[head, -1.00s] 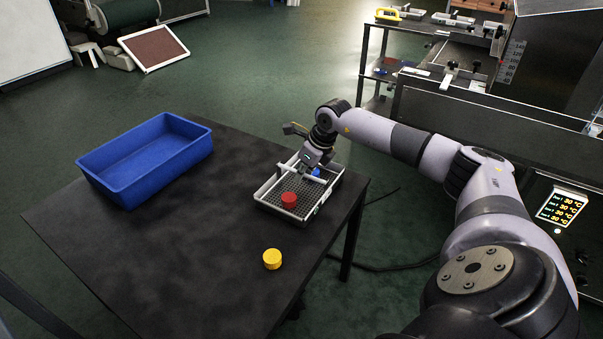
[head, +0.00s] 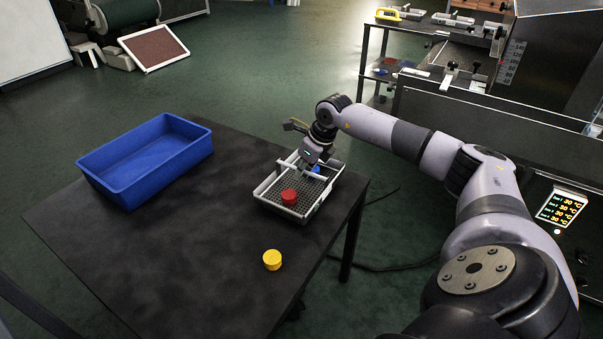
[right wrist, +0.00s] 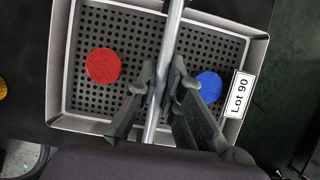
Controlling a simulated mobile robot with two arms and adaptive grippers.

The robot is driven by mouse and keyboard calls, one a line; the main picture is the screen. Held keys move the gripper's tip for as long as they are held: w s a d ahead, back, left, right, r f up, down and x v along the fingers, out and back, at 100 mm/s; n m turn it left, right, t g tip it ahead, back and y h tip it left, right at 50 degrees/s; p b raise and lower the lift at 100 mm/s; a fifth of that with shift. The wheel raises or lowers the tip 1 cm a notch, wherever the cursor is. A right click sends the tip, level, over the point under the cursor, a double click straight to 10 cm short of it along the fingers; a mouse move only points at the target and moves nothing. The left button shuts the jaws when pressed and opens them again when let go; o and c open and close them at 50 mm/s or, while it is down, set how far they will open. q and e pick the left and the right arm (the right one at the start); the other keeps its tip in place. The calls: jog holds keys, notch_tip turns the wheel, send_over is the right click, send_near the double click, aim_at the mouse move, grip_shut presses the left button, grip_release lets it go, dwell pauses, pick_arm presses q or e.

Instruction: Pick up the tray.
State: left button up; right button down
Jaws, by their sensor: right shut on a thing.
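The tray (head: 262,198) is a light-rimmed box with a dark perforated floor and a bar handle (right wrist: 172,50) across its middle. It sits at the right edge of the dark table. A red disc (head: 289,197) and a blue disc (right wrist: 209,86) lie in it, one on each side of the handle. A "Lot 90" label (right wrist: 238,95) is on one wall. My right gripper (right wrist: 162,82) is shut on the handle, its fingers on either side of the bar. In the head view the right gripper (head: 307,170) partly hides the handle and blue disc. My left gripper is not in view.
A blue bin (head: 148,163) stands at the table's far left. A yellow cap-like piece (head: 272,260) lies on the table in front of the tray. The table's (head: 170,250) middle is clear. The dryer with its display (head: 561,208) stands at the right.

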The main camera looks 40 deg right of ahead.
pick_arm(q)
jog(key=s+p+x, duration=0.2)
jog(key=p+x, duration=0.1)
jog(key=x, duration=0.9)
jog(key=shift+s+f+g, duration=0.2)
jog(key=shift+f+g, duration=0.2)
pick_arm(e)
notch_tip(320, 180, up, 19)
jog(key=shift+f, duration=0.15)
